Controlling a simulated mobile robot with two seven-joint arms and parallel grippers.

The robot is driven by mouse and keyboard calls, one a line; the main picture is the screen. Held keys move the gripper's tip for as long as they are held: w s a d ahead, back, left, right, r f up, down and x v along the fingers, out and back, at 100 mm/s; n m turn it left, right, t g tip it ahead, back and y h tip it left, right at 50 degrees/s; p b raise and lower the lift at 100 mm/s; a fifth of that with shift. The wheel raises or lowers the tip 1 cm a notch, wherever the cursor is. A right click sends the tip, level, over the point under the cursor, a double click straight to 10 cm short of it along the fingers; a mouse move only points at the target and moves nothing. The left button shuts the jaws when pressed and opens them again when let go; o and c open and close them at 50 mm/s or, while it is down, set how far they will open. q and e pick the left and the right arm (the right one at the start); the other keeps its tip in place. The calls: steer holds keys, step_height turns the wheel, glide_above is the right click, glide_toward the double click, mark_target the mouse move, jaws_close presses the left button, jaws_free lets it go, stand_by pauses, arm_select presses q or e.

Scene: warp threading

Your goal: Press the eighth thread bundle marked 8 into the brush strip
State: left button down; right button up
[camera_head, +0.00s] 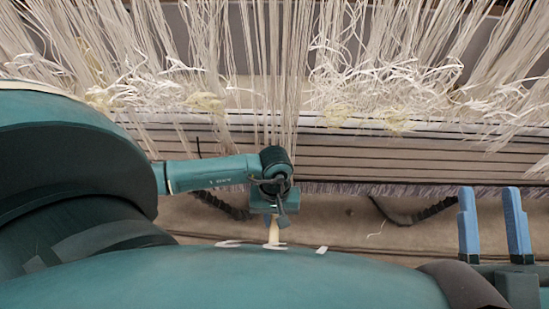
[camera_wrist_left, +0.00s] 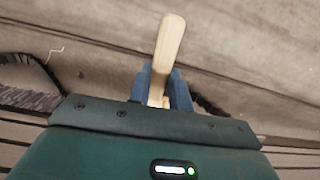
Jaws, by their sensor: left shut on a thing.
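My left gripper (camera_wrist_left: 166,90) has blue fingers shut on a pale wooden stick (camera_wrist_left: 168,48). The stick also shows in the head view (camera_head: 273,232), below my left wrist in the middle of the picture. The brush strip (camera_head: 400,188) appears as a fringe of bristles along the lower edge of the slatted panel, behind my left wrist. Pale thread bundles (camera_head: 268,80) hang down in front of the panel, some ending behind my left wrist. I cannot read a mark 8 on any bundle. My right gripper (camera_head: 495,225) is open and empty at the far right.
The slatted panel (camera_head: 400,150) spans the width, with tangled white threads (camera_head: 370,85) above it. Dark cables (camera_head: 415,212) lie below the strip on a brownish surface (camera_head: 345,215). That surface is mostly clear between my left wrist and right gripper.

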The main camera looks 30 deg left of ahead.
arm_select(q)
steer(key=shift+w+a+b, duration=0.35)
steer(key=shift+w, duration=0.2)
steer(key=shift+w+a+b, duration=0.35)
steer(key=shift+w, duration=0.2)
steer(key=shift+w+a+f+b, duration=0.25)
steer(key=shift+w+a+b, duration=0.15)
steer(key=shift+w+b, duration=0.25)
stand_by(1.0)
